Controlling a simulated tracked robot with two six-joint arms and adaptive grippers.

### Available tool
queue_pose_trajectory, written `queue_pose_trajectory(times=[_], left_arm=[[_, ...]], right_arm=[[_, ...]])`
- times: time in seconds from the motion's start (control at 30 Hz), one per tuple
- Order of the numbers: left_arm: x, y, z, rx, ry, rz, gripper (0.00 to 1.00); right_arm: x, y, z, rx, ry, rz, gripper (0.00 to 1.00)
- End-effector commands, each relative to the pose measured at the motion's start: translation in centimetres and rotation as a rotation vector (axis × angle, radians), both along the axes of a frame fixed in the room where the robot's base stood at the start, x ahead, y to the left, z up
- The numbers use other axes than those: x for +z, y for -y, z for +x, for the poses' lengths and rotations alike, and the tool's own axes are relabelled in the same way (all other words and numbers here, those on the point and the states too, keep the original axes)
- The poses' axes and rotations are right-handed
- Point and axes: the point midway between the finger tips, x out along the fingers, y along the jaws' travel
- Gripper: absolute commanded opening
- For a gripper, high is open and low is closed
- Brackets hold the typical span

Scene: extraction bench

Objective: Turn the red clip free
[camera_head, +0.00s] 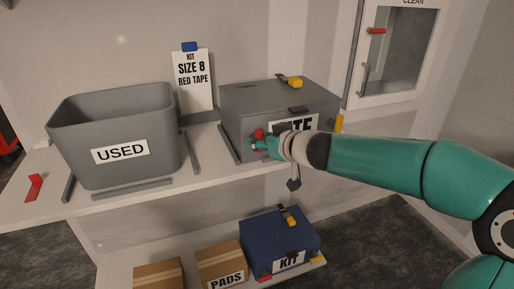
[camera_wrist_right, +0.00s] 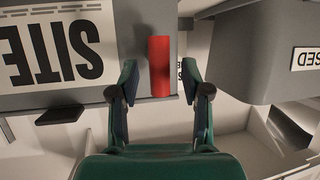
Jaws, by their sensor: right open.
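The red clip (camera_head: 259,134) sits on the front of the grey lidded box (camera_head: 240,101), near its left end. In the right wrist view the red clip (camera_wrist_right: 159,66) is an upright red bar beside the box's SITE label (camera_wrist_right: 50,50). My right gripper (camera_head: 262,146) reaches in from the right and hides part of that label in the head view. In the wrist view my right gripper (camera_wrist_right: 160,80) is open, one finger on each side of the clip's lower end. I cannot tell whether either finger touches it. My left gripper is not in view.
A grey USED bin (camera_head: 120,100) stands left of the box on the bench. A loose red piece (camera_head: 34,188) lies at the bench's left end. Below are a blue KIT box (camera_head: 262,240) and cardboard boxes (camera_head: 220,260).

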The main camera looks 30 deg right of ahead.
Motion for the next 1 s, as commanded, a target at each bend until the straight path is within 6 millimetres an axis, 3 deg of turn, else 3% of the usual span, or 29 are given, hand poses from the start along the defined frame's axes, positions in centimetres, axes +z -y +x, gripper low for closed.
queue_pose_trajectory(times=[0.2, 0.53, 0.8, 1.0], left_arm=[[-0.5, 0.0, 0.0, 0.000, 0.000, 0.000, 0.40], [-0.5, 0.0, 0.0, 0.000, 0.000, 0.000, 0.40], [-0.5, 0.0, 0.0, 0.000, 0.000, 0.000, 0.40], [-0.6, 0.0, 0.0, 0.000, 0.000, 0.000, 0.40]], right_arm=[[-0.8, 0.1, 1.8, 0.001, 0.000, -0.002, 0.47], [-0.8, 0.1, 2.0, 0.000, 0.000, 0.000, 0.47], [-0.8, 0.1, 2.0, 0.001, 0.000, -0.001, 0.03], [-0.8, -0.3, 2.1, 0.007, 0.000, -0.003, 0.00]])
